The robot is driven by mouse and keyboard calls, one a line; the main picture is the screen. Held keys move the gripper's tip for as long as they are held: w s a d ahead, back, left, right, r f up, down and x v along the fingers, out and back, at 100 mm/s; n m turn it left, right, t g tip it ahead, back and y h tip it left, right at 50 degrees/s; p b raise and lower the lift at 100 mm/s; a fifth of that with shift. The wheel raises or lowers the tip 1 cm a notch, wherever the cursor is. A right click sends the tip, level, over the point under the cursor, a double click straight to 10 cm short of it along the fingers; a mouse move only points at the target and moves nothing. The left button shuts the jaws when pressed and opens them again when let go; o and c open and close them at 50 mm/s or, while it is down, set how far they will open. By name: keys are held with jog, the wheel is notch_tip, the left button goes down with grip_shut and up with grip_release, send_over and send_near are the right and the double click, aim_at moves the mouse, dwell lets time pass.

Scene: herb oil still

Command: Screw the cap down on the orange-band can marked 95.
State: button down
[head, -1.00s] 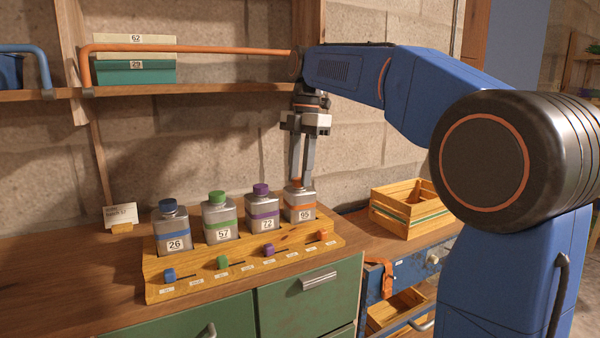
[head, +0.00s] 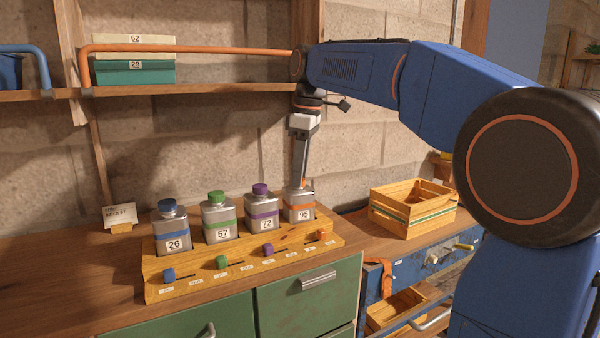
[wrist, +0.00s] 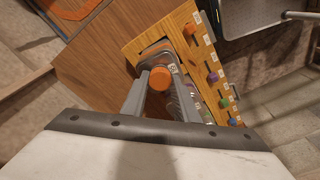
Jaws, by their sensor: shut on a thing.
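The orange-band can marked 95 (head: 299,208) stands upright at the right end of the row in the wooden rack (head: 205,266). Its orange cap (wrist: 160,78) is on the can's neck, between the two fingers in the wrist view. My gripper (head: 300,184) points straight down from above and is shut on this cap. In the head view its fingers line up nearly one behind the other and hide most of the cap. I cannot tell how far the cap is screwed down.
Cans 72 (head: 262,208), 57 (head: 219,217) and 26 (head: 172,228), all capped, stand left of the held can. Coloured sliders line the rack's front. A wooden crate (head: 415,207) stands to the right. A shelf (head: 210,89) runs behind.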

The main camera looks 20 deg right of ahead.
jog(key=m, duration=0.4)
jog(key=shift+w, duration=0.15)
jog(key=c, duration=1.3)
grip_release()
jog(key=shift+c, duration=0.2)
jog(key=shift+r, duration=3.5)
jog(key=s+d+f+m+t, duration=0.2)
jog(key=s+d+f+m, duration=0.1)
jog(key=s+f, duration=1.2)
jog(key=s+d+f+m+t+h, duration=0.1)
jog(key=s+d+f+m+t, duration=0.1)
jog(key=s+f, duration=1.3)
notch_tip(320, 180, down, 4)
jog(key=d+m, duration=0.1)
jog(key=m, duration=0.1)
jog(key=shift+s+d+r+m, duration=0.2)
jog(key=shift+d+m, duration=0.2)
